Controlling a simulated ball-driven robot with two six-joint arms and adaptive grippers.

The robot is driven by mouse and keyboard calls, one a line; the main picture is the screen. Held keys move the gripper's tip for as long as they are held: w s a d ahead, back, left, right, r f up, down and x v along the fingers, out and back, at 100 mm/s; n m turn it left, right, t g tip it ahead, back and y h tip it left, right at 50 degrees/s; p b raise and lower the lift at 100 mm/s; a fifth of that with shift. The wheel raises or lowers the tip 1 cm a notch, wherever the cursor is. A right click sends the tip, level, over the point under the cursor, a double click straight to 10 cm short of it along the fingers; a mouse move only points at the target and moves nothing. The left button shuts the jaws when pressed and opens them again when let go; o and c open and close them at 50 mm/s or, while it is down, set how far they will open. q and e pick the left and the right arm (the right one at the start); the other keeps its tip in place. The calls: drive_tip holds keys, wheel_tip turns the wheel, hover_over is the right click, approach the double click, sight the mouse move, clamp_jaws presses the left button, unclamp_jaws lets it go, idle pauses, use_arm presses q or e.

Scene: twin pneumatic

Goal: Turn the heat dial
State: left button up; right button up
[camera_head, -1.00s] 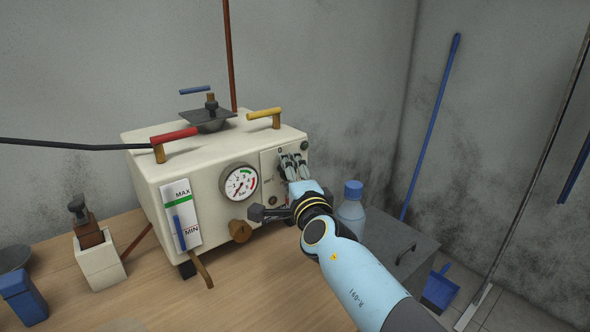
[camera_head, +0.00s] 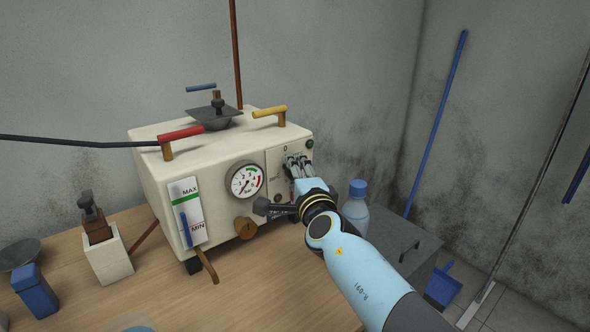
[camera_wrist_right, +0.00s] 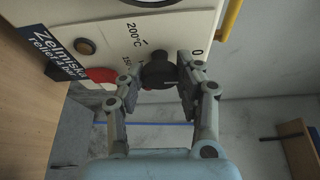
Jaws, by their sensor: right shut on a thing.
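The heat dial is a dark round knob (camera_wrist_right: 158,72) on the machine's front panel, with markings such as "200°C" and "0" around it in the right wrist view. My right gripper (camera_wrist_right: 157,80) has its two fingers on either side of the knob, shut on it. In the head view my right gripper (camera_head: 296,166) is at the right part of the cream machine's (camera_head: 160,170) front face and hides the dial. My left gripper is not in view.
A pressure gauge (camera_head: 246,181) and a brown knob (camera_head: 246,228) are left of my right gripper. A blue-capped bottle (camera_head: 356,209) stands close to my right arm. Red (camera_head: 180,133) and yellow (camera_head: 270,111) handles are on top. A white container (camera_head: 108,258) stands at left.

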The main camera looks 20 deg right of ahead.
drive_tip(key=shift+r+m+g+y+p, duration=0.15)
drive_tip(key=shift+m+g+p, duration=0.45)
drive_tip(key=shift+m+p, duration=1.05)
drive_tip(key=shift+f+m+g+y+p, duration=0.2)
drive_tip(key=shift+m+g+p, duration=0.6)
drive_tip(key=shift+p, duration=1.5)
drive_tip(key=o, duration=1.2)
drive_tip(key=shift+c, duration=0.2)
